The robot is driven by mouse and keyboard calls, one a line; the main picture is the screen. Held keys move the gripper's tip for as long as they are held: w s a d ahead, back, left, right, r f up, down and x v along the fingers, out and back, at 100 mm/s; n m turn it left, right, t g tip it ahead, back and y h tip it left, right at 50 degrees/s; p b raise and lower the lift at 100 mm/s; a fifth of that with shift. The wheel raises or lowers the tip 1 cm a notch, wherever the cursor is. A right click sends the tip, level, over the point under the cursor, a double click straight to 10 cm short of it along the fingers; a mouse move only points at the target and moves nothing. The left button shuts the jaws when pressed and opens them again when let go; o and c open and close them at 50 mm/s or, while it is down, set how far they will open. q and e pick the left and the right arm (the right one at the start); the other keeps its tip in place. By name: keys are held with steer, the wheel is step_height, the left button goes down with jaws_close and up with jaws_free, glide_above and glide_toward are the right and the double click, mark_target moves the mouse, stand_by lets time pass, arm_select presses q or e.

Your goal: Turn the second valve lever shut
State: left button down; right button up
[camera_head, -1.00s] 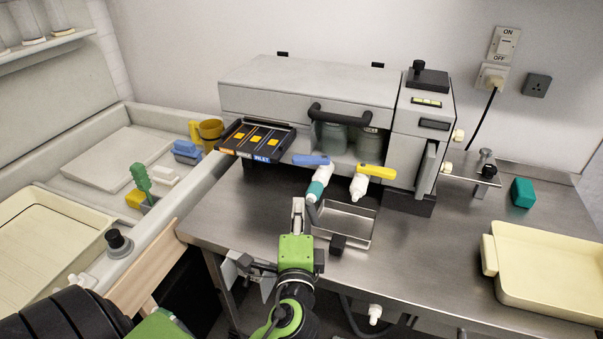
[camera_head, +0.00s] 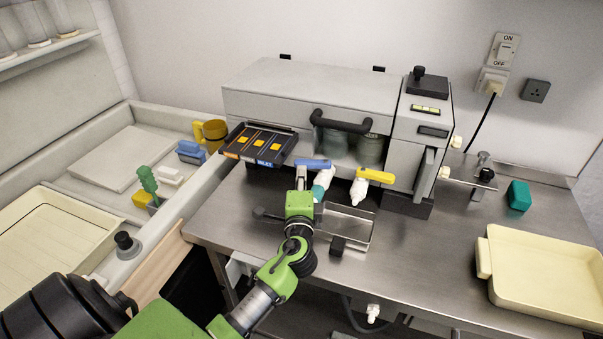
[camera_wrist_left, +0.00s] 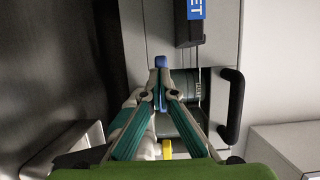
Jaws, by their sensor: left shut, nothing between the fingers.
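Two valve levers stick out side by side from the front of the grey machine (camera_head: 262,103). The left one, a blue lever (camera_head: 316,164), and the right one, a yellow lever (camera_head: 376,176), both lie crosswise above white spouts. My left gripper (camera_head: 301,169) is shut and empty, its tips at the left end of the blue lever. In the left wrist view, the blue lever (camera_wrist_left: 160,62) shows end-on just beyond the fingertips (camera_wrist_left: 161,90); contact is unclear. The yellow lever (camera_wrist_left: 167,148) is partly hidden behind the fingers. My right gripper is not in view.
A black rack (camera_head: 260,144) with orange, yellow and blue labels juts out left of the blue lever. A metal tray (camera_head: 357,233) stands below the spouts. A cream tray (camera_head: 535,286) is at right. The steel counter (camera_head: 430,260) between is clear.

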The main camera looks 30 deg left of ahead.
arm_select(q)
steer(key=m+h, duration=0.1)
steer(key=w+a+t+h, duration=0.1)
steer(key=a+m+h, duration=0.1)
steer(key=shift+w+a+m+t+h+p, duration=0.15)
steer(key=shift+w+m+t+h+p, duration=0.15)
steer(key=shift+t+h+p, duration=0.1)
steer(key=shift+s, duration=0.1)
stand_by(0.4)
